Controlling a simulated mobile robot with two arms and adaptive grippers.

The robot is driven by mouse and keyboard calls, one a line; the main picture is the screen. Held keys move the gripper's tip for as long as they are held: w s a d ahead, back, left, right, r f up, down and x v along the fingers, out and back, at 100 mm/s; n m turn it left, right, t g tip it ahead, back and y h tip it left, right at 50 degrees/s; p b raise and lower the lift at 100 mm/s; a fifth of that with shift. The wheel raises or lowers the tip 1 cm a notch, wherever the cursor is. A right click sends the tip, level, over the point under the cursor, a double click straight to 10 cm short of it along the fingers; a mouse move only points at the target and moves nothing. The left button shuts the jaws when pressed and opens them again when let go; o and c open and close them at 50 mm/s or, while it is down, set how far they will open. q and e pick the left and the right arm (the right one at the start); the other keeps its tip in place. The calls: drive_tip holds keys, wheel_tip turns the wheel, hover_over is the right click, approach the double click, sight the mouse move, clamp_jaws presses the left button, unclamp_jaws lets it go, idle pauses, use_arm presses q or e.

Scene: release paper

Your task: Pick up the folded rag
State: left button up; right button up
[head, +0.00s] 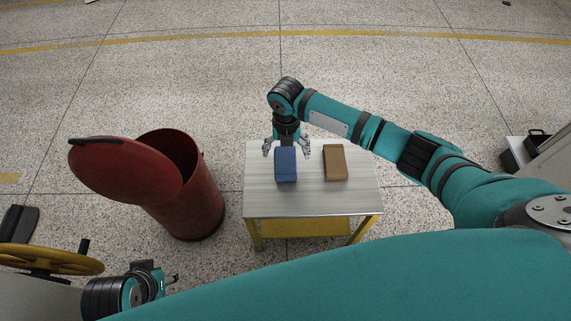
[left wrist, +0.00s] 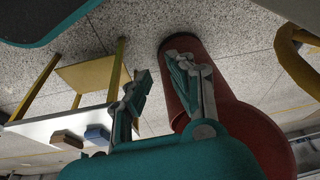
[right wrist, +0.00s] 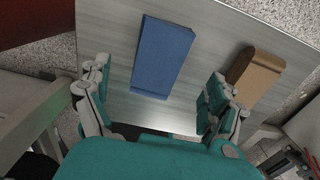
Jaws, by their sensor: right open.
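A blue folded rag (head: 286,168) lies flat on the small table (head: 260,205), left of its middle. It shows fully in the right wrist view (right wrist: 162,55) and small in the left wrist view (left wrist: 97,135). My right gripper (head: 286,149) is open at the rag's far end, its fingers spread to either side. In the right wrist view the rag lies ahead of and between the open fingers (right wrist: 158,72), with none visibly touching it. My left gripper (head: 172,279) is open and empty, low at the left, away from the table; its spread fingers show in the left wrist view (left wrist: 158,68).
A brown folded block (head: 335,162) lies on the table right of the rag, with bare tabletop between. A red bin (head: 188,205) with its lid (head: 125,170) raised stands left of the table. A yellow handwheel (head: 45,259) is at the lower left.

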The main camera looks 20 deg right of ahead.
sight(286, 161)
drive_tip(key=shift+s+f, duration=0.1)
drive_tip(key=shift+f, duration=0.45)
drive_tip(key=f+b, duration=0.1)
drive_tip(key=f, duration=0.1)
drive_tip(key=f+b, duration=0.1)
drive_tip(key=f, duration=0.1)
drive_tip(key=shift+s+a+f, duration=0.1)
drive_tip(key=shift+a, duration=0.1)
drive_tip(key=c, duration=1.3)
use_arm(q)
drive_tip(key=shift+s, duration=0.25)
